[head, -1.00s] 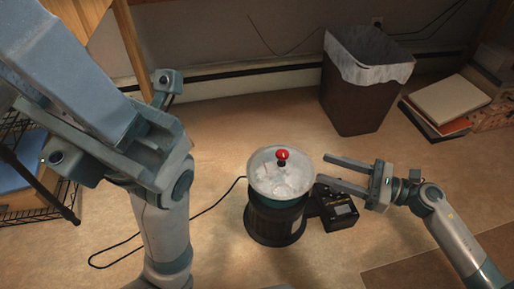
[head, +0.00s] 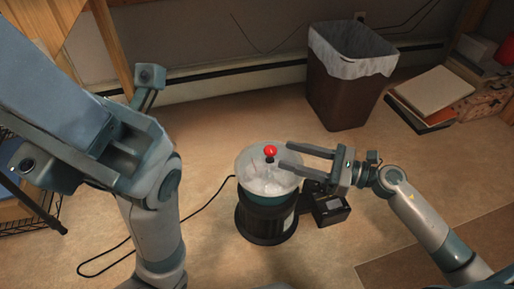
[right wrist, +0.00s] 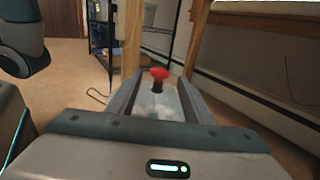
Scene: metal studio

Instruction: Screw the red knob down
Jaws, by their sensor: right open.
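The red knob (head: 270,150) is a round ball on a short dark stem, upright over the pale translucent lid (head: 262,182) of a dark round machine (head: 266,223). My right gripper (head: 285,157) is open and empty, with its fingertips just right of the knob, over the lid's right side. In the right wrist view the knob (right wrist: 159,74) shows in line with the gap between the two fingers, beyond their tips. The fingers do not appear to touch it. My left arm fills the left of the head view, but its gripper fingers are not seen.
A dark box (head: 327,205) stands right of the machine, below my right gripper. A brown bin (head: 343,95) with a white liner stands behind. A black cord (head: 170,222) lies on the floor to the left. Books (head: 433,93) lie at the far right.

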